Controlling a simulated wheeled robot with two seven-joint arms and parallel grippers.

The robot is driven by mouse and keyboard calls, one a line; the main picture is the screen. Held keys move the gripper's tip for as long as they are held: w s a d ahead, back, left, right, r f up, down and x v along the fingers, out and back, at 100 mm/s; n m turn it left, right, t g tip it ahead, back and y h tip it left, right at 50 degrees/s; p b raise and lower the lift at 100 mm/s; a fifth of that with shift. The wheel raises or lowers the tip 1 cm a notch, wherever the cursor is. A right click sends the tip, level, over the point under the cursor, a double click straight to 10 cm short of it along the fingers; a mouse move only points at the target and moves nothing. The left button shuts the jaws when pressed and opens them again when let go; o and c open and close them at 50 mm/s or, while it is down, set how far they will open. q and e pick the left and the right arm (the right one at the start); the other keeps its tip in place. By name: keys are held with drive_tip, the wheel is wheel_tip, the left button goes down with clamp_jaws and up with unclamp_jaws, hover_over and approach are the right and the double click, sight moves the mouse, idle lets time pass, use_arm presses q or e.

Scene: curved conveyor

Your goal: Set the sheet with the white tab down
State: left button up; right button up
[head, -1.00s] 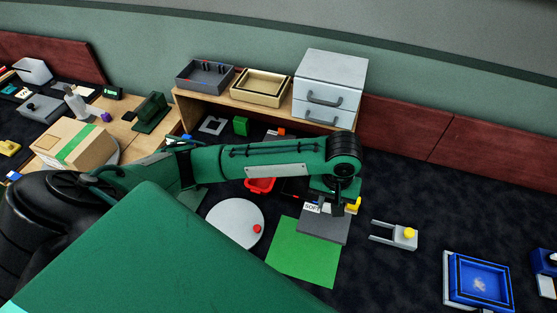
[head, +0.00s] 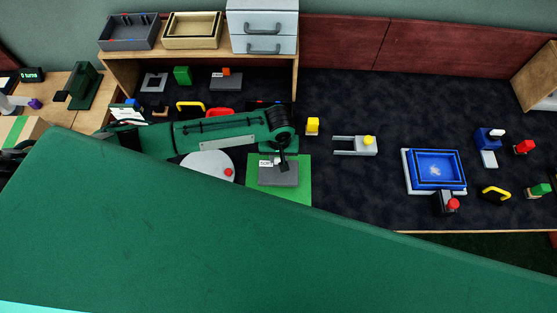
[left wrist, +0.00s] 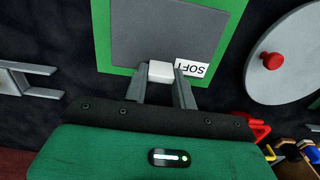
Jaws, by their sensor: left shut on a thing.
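The grey sheet (head: 278,176) with a white tab (left wrist: 160,72) and a "SOFT" label (left wrist: 191,68) is over the green mat (head: 303,192). Green shows around the sheet in the left wrist view (left wrist: 104,40). My left gripper (head: 281,160) is shut on the white tab, with one finger on each side of it. I cannot tell whether the sheet touches the mat or hangs just above it. My green arm comes in from the left. My right gripper is not in view.
A round white plate (head: 205,163) with a red knob (head: 228,172) stands left of the mat. A grey fork-shaped piece (head: 357,146) with a yellow knob and a yellow block (head: 312,125) are to the right. A blue tray (head: 437,168) lies farther right. Dark table between is clear.

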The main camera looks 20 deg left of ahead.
use_arm(q)
drive_tip(key=shift+f, duration=0.35)
wheel_tip(320, 180, down, 3)
drive_tip(key=shift+f+p, duration=0.1)
drive_tip(key=shift+p, duration=0.2)
drive_tip(key=shift+f, duration=0.35)
drive_tip(key=o, duration=0.9)
drive_tip(key=shift+o, duration=0.2)
